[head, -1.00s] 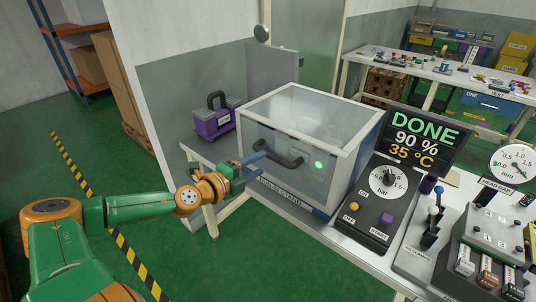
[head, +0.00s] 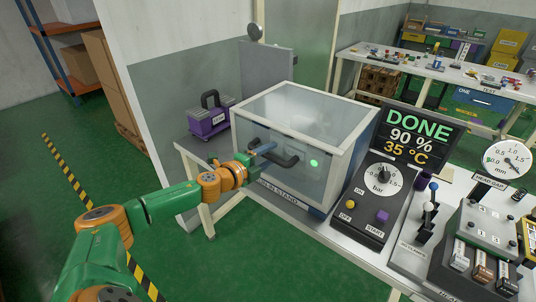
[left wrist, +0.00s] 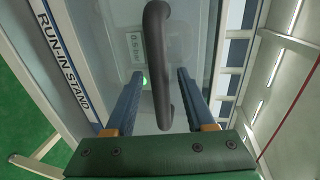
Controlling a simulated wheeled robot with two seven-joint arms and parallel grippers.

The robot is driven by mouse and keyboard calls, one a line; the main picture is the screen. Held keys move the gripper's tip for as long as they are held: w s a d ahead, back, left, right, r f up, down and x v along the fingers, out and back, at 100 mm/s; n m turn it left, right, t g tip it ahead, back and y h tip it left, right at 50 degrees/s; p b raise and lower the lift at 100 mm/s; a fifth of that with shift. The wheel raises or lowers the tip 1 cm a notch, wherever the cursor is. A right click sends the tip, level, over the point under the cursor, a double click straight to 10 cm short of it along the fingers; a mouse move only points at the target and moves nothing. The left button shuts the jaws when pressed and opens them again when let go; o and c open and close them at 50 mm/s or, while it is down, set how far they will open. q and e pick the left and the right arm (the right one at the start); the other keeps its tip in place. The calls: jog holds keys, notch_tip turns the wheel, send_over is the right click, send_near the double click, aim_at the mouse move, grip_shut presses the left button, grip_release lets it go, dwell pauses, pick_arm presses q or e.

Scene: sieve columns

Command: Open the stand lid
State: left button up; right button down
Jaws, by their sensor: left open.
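The run-in stand (head: 338,178) is a box on the bench with a clear, pale-framed lid (head: 305,112), which is down. A dark bar handle (head: 289,160) is on its front. My left gripper (head: 265,153) is at the handle's left part, open. In the left wrist view the handle (left wrist: 157,45) runs between the two blue fingers of my left gripper (left wrist: 158,78), with a gap on each side. How deep the handle sits between them is hard to tell. A green light shows behind the front panel. My right gripper is not in view.
A purple case (head: 208,118) stands left of the stand. Right of it are a control box (head: 378,200) with a dial and buttons, and a display (head: 415,137) reading DONE, 90 %, 35 °C. A grey panel (head: 266,75) rises behind. The space above the lid looks clear.

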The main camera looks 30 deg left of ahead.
pick_arm(q)
grip_shut()
dwell(1.4)
